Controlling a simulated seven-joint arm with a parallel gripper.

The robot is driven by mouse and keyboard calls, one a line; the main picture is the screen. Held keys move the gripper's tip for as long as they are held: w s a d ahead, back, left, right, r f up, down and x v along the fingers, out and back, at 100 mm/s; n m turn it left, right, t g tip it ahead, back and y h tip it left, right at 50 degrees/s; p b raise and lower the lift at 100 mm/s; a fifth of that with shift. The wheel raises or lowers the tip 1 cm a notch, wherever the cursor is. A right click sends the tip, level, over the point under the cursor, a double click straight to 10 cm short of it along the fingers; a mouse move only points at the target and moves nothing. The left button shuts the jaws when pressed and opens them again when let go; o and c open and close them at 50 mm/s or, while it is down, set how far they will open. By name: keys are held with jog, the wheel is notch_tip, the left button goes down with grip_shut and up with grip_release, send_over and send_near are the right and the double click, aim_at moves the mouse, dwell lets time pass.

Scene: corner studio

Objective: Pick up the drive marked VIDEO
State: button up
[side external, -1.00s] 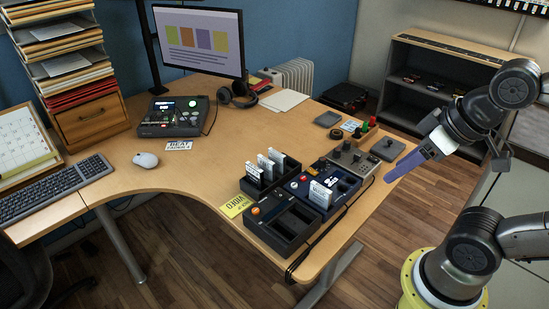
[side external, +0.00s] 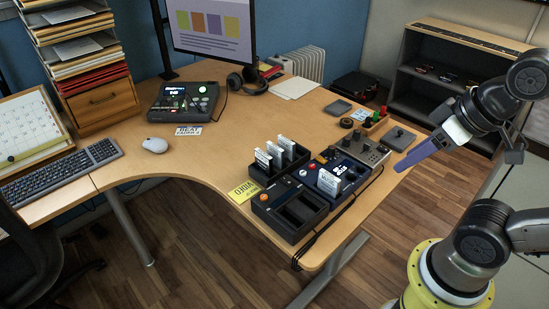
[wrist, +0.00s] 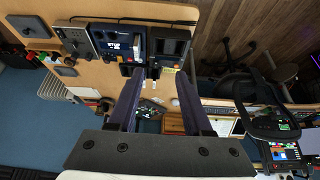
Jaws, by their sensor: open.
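Three drives with white labels (side external: 275,152) stand upright in a black rack (side external: 256,176) on the desk in the side view. Another white-labelled drive (side external: 329,183) stands in the dark blue dock (side external: 351,184). The lettering is too small to tell which drive is marked VIDEO. My gripper (side external: 397,167) is to the right of the docks, above and near the desk's right edge, apart from every drive. In the wrist view my gripper (wrist: 158,80) has its two long dark fingers apart with nothing between them. The rack is partly hidden there by the fingers.
A black dock (side external: 290,217) with empty bays and a yellow card (side external: 243,191) lie near the desk's front edge. A grey knob box (side external: 366,148) stands behind the blue dock. Cables hang over the front right edge.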

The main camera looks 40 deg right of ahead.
jog(key=o, duration=0.8)
